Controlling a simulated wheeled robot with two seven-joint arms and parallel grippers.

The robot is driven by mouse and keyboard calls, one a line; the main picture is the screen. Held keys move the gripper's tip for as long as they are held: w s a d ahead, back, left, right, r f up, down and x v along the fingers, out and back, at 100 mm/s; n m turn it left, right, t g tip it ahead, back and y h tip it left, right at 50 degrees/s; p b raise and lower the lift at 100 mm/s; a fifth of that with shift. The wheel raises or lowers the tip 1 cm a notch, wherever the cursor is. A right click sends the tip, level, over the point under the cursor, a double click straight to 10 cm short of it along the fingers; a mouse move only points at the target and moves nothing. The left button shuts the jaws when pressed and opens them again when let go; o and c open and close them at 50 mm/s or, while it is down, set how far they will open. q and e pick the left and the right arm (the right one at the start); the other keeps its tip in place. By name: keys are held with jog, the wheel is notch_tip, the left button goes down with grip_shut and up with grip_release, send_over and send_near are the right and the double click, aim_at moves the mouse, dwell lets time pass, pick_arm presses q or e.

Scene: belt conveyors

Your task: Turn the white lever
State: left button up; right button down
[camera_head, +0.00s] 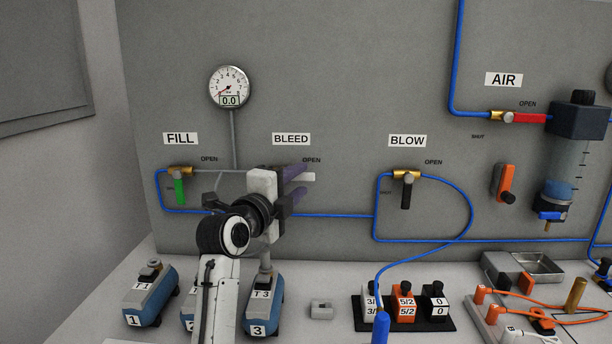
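The white lever (308,177) is under the BLEED label. Only its right end shows, pointing right and about level; the rest and its valve are hidden behind my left gripper. My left gripper (303,180) is at the lever, with its purple fingers reaching toward the panel. One finger is above the lever's visible end and the other below it. The fingers stand apart with a gap wider than the lever, and I cannot tell whether either touches it. My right gripper is not in view.
The FILL valve with a green lever (180,191) is to the left, and the BLOW valve with a black lever (406,194) to the right. A gauge (229,87) reads 0.0 above. Blue cylinders (151,297) and small blocks stand on the bench below.

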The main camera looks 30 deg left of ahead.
aim_at(303, 178)
pick_arm(q)
jog(key=shift+w+a, duration=0.15)
jog(key=shift+w, duration=0.75)
jog(key=shift+w+a, duration=0.1)
jog(key=shift+w, duration=0.8)
grip_shut()
